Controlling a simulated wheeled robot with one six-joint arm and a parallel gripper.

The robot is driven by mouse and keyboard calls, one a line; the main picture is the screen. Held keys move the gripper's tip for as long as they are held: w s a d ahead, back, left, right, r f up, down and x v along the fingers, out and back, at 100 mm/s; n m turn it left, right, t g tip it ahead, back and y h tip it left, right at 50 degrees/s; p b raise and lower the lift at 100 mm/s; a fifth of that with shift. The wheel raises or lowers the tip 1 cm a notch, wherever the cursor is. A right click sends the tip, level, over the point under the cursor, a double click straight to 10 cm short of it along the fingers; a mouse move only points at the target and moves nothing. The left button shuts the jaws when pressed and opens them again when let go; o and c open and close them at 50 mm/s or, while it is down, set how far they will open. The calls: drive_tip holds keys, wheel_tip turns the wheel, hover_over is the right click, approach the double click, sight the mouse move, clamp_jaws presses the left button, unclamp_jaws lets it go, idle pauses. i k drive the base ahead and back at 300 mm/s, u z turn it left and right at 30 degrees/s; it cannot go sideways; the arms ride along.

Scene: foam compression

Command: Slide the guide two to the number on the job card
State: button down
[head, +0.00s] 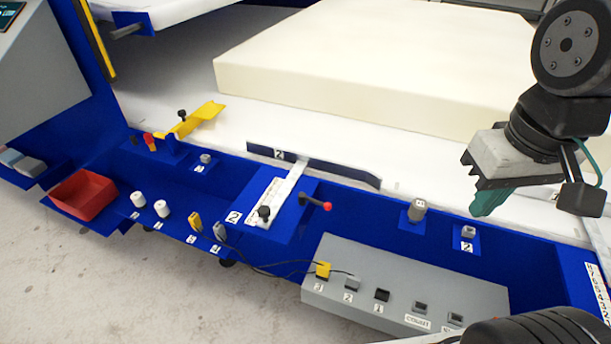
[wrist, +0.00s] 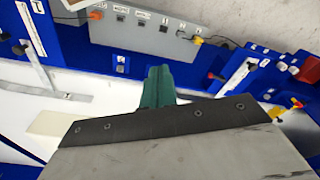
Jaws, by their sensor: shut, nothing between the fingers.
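Guide two is a dark blue fence (head: 345,173) marked 2, on a pale metal bar over the white bed. The scale's figures are too small to read. The block also shows at the right of the wrist view (wrist: 238,75). My gripper (head: 484,205) has green fingers, shut and empty, above the bed well right of guide two. The fingers also show in the wrist view (wrist: 157,80). I cannot identify a job card.
A cream foam slab (head: 350,65) lies behind the fence. A grey button box (head: 400,290) with a cable stands in front. A red tray (head: 82,195), a yellow bracket (head: 195,122) and small numbered parts are left. Another scale (head: 597,290) is at the right edge.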

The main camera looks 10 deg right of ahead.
sight(266, 214)
drive_tip(key=z, duration=1.2)
drive_tip(key=k, duration=0.85)
drive_tip(key=u, duration=1.5)
drive_tip(key=i, duration=0.5)
